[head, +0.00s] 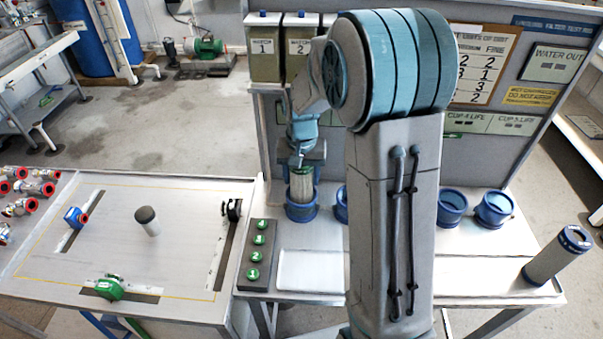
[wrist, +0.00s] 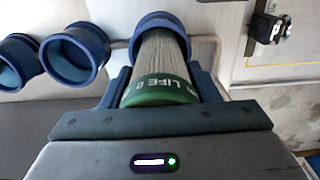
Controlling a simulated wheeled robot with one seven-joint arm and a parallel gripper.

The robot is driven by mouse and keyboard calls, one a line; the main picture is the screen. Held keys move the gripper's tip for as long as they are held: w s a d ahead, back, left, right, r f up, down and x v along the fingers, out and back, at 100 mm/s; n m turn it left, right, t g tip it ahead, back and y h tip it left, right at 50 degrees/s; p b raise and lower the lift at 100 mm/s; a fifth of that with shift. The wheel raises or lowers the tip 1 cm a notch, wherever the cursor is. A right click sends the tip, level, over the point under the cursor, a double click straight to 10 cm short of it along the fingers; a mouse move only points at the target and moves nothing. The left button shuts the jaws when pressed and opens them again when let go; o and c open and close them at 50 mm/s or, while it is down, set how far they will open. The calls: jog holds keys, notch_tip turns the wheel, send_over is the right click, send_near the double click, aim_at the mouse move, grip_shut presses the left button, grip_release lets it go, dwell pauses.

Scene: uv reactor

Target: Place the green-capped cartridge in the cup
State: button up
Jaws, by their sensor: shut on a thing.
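The green-capped cartridge (head: 302,187) stands about upright in my gripper (head: 303,166). It has a pale pleated body. In the wrist view its green cap (wrist: 160,90) with white lettering lies between the two fingers, and my gripper (wrist: 164,78) is shut on it. The blue cup (head: 301,212) is directly below, at the left of the row on the bench. In the wrist view the cartridge's lower end goes inside the cup's blue rim (wrist: 150,19). Whether it rests on the cup's bottom is hidden.
More blue cups, (head: 452,206) and (head: 494,208), stand to the right; another is partly behind my arm. A white tray (head: 310,270) and a green-button panel (head: 259,254) are in front. A table with valves is at left.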

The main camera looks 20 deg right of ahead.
jog(key=shift+f, duration=0.1)
jog(key=o, duration=1.1)
jog(key=shift+c, duration=0.2)
